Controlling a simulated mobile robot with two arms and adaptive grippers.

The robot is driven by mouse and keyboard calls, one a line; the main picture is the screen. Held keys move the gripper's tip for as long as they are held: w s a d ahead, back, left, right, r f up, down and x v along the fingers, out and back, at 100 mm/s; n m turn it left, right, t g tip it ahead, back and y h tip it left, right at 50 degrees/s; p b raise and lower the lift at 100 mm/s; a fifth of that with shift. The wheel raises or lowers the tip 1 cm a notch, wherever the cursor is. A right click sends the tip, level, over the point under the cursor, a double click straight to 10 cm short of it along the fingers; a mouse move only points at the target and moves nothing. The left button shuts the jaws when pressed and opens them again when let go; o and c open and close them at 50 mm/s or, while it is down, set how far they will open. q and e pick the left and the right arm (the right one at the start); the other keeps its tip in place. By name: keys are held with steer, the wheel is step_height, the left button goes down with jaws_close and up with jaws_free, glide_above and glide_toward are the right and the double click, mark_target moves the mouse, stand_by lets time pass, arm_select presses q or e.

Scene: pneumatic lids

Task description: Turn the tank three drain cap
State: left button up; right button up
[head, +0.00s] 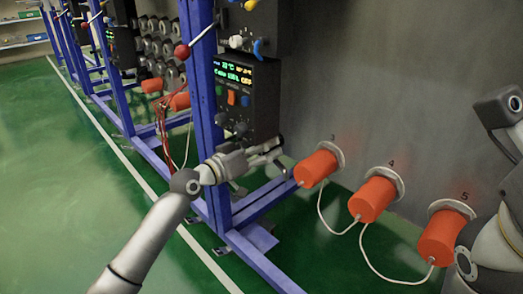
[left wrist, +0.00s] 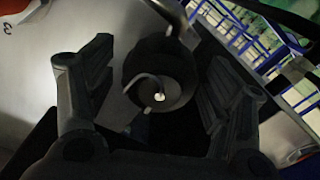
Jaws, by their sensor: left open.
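The orange cap (head: 316,168) under the number 3 sticks out from the grey wall on a pale round flange, with a white cord hanging from its front. My left gripper (head: 274,154) is left of it, near the blue frame post, apart from the cap in the picture. In the left wrist view, the open fingers (left wrist: 152,95) stand either side of a dark round fitting (left wrist: 158,62) with a thin bent rod at its centre. I cannot tell whether they touch it. Part of an orange thing (left wrist: 14,6) shows at the top left corner near a 3.
Orange caps 4 (head: 372,199) and 5 (head: 438,238) follow to the right, joined by white cords. A black control box (head: 250,100) hangs above my left gripper on a blue frame (head: 203,100). Green floor is open at left. Part of my right arm shows at right.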

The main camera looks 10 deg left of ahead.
arm_select(q)
steer(key=c, duration=1)
steer(key=shift+m, duration=1.1)
steer(key=o, duration=1)
steer(key=v, duration=1.2)
